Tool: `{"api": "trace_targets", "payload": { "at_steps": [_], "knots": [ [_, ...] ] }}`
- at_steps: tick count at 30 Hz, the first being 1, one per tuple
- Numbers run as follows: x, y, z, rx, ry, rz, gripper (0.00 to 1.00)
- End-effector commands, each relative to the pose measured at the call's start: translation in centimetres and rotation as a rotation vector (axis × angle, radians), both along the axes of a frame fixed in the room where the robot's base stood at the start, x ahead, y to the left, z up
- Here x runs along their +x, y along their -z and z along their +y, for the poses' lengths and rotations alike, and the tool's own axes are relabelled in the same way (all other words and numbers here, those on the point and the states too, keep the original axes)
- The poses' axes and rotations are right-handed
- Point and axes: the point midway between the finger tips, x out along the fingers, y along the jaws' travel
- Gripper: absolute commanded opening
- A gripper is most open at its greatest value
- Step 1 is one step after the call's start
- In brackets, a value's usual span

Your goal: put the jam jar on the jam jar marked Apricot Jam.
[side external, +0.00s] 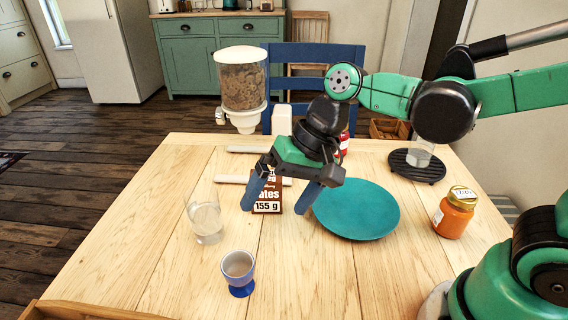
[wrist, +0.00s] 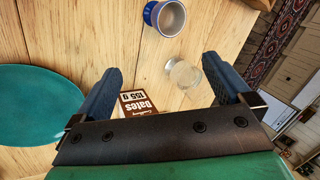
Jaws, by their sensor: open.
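An orange jar with a gold lid (side external: 455,213) stands upright on the table at the right, beyond the plate's right edge. Its label is too small to read. A red item (side external: 345,141) shows partly behind my wrist; I cannot tell whether it is a jar. My gripper (side external: 278,205) is open and empty, pointing down around the level of the dates box, left of the plate. In the wrist view my gripper's fingers (wrist: 162,68) are spread, with the dates box and a glass showing between them. No jar shows in the wrist view.
A dates box (side external: 267,194) stands beside my fingers. A teal plate (side external: 372,210) lies to their right. A clear glass (side external: 205,222) and a blue egg cup (side external: 238,268) stand at front left. A dispenser (side external: 240,85) and a black trivet (side external: 430,172) are farther back.

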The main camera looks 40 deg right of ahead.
Motion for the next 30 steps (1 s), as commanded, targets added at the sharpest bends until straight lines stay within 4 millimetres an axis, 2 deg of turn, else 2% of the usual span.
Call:
{"api": "trace_targets", "payload": {
  "at_steps": [1, 3, 6, 10, 15, 25, 28, 30],
  "knots": [
    [-0.2, -0.1, -2.3, -0.075, -0.009, -0.096, 0.98],
    [-0.4, -0.3, -5.1, -0.191, -0.042, -0.216, 0.98],
    [-0.7, -0.4, -8.2, -0.342, -0.093, -0.342, 0.98],
    [-1.1, -0.5, -10.5, -0.478, -0.146, -0.431, 0.98],
    [-1.2, -0.6, -11.4, -0.536, -0.170, -0.464, 1.00],
    [-1.2, -0.6, -11.3, -0.532, -0.171, -0.462, 1.00],
    [-1.2, -0.5, -10.6, -0.492, -0.148, -0.448, 1.00],
    [-1.1, -0.4, -9.1, -0.406, -0.096, -0.410, 1.00]
  ]
}}
